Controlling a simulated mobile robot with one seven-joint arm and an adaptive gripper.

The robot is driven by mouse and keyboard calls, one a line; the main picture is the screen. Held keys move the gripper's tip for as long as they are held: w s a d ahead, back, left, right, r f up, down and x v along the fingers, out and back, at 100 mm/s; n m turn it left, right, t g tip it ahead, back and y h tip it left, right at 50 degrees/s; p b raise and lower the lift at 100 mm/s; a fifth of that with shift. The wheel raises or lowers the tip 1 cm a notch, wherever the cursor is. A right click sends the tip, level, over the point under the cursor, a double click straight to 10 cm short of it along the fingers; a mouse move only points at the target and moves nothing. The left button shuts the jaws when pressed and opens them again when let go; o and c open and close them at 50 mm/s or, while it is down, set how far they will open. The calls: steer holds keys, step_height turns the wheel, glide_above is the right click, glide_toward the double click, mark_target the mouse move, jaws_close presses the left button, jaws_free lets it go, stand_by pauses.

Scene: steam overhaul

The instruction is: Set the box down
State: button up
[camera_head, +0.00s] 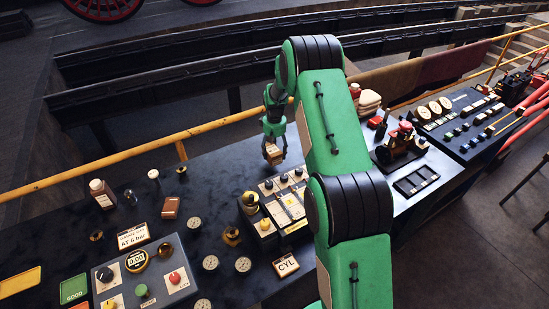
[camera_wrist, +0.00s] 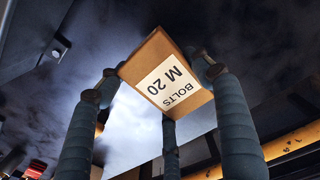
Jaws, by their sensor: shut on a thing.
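A small brown cardboard box (camera_head: 273,153) with a white label is held in my gripper (camera_head: 272,143). In the wrist view the box (camera_wrist: 165,75) shows its label, "BOLTS M 20", and sits tilted between the fingers of my gripper (camera_wrist: 158,85). The fingers are shut on it. In the head view the box hangs over the back part of the dark bench top (camera_head: 225,172). How far it is above the surface is hard to tell.
Left of the box stand a bottle (camera_head: 101,194), a brown block (camera_head: 171,207) and several gauges (camera_head: 210,262). A switch panel (camera_head: 284,203) is just in front. A yellow rail (camera_head: 130,152) runs behind the bench. Bare bench top shows left of the box.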

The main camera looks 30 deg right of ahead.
mark_target(274, 148)
steer(key=shift+f, duration=0.1)
steer(key=shift+f, duration=1.8)
steer(key=shift+f, duration=0.15)
steer(key=o, duration=1.5)
steer(key=shift+c, duration=0.2)
step_height(274, 148, up, 12)
steer(key=shift+r, duration=0.15)
steer(key=shift+r, duration=0.1)
